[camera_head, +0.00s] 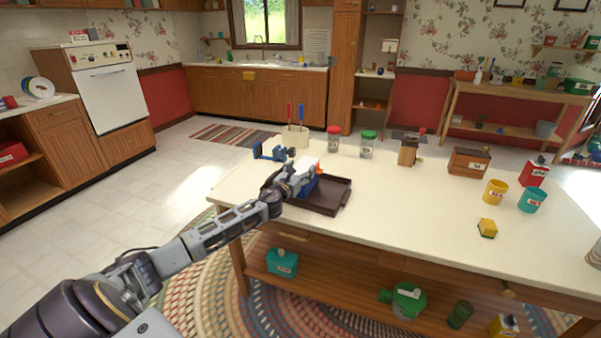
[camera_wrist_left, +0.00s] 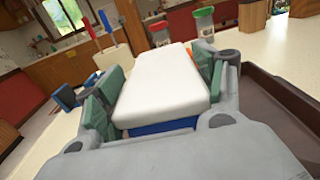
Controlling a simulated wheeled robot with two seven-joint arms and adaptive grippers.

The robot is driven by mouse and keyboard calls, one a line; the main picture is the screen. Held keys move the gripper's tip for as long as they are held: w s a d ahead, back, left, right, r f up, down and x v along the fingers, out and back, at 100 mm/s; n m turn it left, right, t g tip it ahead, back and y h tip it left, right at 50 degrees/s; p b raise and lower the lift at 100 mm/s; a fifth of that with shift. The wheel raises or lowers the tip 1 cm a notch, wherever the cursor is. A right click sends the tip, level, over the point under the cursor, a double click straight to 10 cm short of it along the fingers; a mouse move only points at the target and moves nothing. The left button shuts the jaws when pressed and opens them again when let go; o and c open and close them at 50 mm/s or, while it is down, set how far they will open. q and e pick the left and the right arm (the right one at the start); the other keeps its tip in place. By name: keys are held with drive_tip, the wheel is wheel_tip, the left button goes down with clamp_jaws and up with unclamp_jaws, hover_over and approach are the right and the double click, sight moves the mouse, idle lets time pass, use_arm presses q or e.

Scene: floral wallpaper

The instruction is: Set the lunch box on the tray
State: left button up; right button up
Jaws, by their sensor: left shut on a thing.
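The lunch box (camera_wrist_left: 165,85) has a white lid and a blue body. My left gripper (camera_head: 298,180) is shut on it, with a finger on each side of the box. In the head view the lunch box (camera_head: 308,186) shows as a small blue and white patch, mostly hidden by the gripper. The dark brown tray (camera_head: 334,195) lies on the white table, and the box appears over its left part. In the left wrist view the tray (camera_wrist_left: 275,110) is at the right. I cannot tell whether the box touches it. My right gripper is not in view.
Behind the tray are a blue object (camera_head: 268,151), a cream holder (camera_head: 295,137) with red and blue sticks, and two jars, one red-lidded (camera_head: 333,140) and one green-lidded (camera_head: 367,145). The tabletop (camera_head: 400,205) right of the tray is clear up to a yellow block (camera_head: 487,228).

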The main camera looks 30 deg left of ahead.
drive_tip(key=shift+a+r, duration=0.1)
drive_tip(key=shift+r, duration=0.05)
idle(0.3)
use_arm(q)
drive_tip(key=o, duration=1.2)
drive_tip(key=shift+c, duration=0.2)
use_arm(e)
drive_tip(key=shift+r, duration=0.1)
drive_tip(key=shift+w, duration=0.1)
